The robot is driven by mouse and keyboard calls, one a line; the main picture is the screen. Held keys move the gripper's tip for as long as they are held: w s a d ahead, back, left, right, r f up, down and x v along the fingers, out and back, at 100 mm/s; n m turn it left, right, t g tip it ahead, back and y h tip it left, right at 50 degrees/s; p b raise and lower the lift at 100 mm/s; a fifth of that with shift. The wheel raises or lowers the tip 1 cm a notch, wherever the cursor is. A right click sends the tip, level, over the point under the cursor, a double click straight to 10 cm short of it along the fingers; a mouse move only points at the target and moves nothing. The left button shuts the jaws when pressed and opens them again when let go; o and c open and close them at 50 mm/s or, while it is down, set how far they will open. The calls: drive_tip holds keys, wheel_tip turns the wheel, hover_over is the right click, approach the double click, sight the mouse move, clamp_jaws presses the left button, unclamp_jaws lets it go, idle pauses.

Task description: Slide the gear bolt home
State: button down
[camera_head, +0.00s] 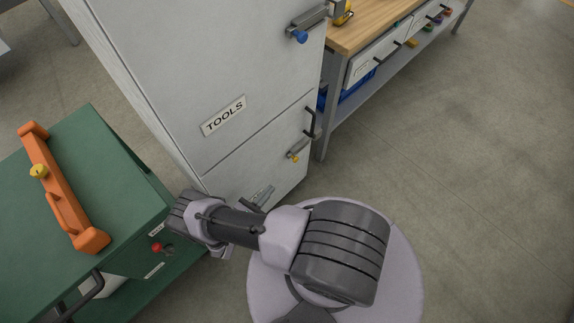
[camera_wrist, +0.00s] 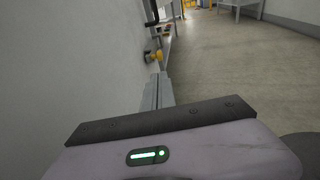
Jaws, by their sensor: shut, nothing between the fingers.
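A small bolt with a yellow knob (camera_head: 293,157) sits on the lower door of the grey cabinet, near its right edge. The knob also shows ahead in the wrist view (camera_wrist: 153,56), left of centre. No readable label marks it as the gear bolt. My gripper (camera_head: 270,188) is low beside the cabinet front, partly behind my arm. Its grey fingers show in the wrist view (camera_wrist: 161,77), shut and empty, pointing towards the yellow knob. A gap appears between the fingertips and the knob. A second bolt with a blue knob (camera_head: 300,37) is on the upper door, labelled TOOLS.
The cabinet face (camera_wrist: 70,70) runs close along the left of my gripper. A dark door handle (camera_head: 310,122) sticks out above the yellow knob. A green cabinet (camera_head: 110,150) with an orange handle-like part (camera_head: 62,195) stands at left. A wooden-topped bench (camera_head: 362,28) stands behind. Floor at right is clear.

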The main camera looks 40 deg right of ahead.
drive_tip(key=shift+d, duration=0.1)
drive_tip(key=b+x, duration=0.3)
drive_tip(key=x, duration=1)
drive_tip(key=shift+d, duration=0.4)
drive_tip(key=shift+w, duration=0.1)
